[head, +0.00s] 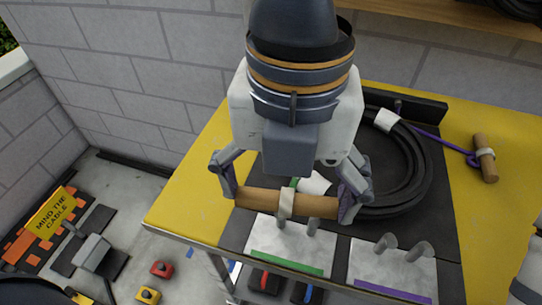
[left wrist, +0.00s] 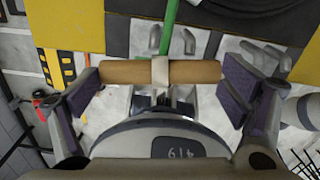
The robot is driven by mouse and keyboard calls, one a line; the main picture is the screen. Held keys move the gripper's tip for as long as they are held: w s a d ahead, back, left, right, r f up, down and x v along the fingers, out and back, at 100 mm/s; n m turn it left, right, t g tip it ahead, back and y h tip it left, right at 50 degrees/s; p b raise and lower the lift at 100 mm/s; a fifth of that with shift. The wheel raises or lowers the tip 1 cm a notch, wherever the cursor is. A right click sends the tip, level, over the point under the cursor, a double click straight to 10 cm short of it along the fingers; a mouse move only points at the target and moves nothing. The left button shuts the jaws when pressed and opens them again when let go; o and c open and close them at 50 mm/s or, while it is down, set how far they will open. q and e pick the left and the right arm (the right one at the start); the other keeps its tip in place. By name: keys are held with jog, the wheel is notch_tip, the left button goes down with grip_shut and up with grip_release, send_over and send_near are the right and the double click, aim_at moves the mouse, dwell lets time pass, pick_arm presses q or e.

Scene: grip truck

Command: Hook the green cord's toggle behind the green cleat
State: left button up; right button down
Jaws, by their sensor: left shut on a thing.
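A wooden toggle (head: 262,200) with a pale band at its middle is held crosswise by my left gripper (head: 288,200), one finger at each end. It also shows in the left wrist view (left wrist: 120,72). The green cord (left wrist: 170,25) runs away from the band; in the left wrist view it appears between the two grey horns of the green cleat (left wrist: 155,38). In the head view the cleat's plate (head: 262,238), with a green stripe, lies just below the toggle. I cannot tell whether the toggle touches the horns. My right gripper is not seen.
A second cleat (head: 390,268) with a purple stripe stands to the right. A black cable coil (head: 420,180) lies behind on the yellow-edged surface (head: 190,195). A purple cord's toggle (head: 484,157) lies at the right. A brick wall (head: 130,70) stands behind.

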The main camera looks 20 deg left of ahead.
aim_at(290, 249)
pick_arm(q)
jog(key=shift+s+d+m, duration=0.6)
jog(key=shift+d+m, duration=0.1)
jog(key=shift+m, duration=0.2)
notch_tip(290, 249, down, 6)
jog(key=shift+r+b, duration=0.15)
jog(key=shift+b, duration=0.15)
jog(key=shift+c, duration=1.2)
jog(key=shift+f, duration=0.35)
jog(key=shift+w+f, duration=0.1)
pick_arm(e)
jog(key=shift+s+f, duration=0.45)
pick_arm(q)
jog(key=shift+f, duration=0.1)
jog(key=shift+f, duration=0.9)
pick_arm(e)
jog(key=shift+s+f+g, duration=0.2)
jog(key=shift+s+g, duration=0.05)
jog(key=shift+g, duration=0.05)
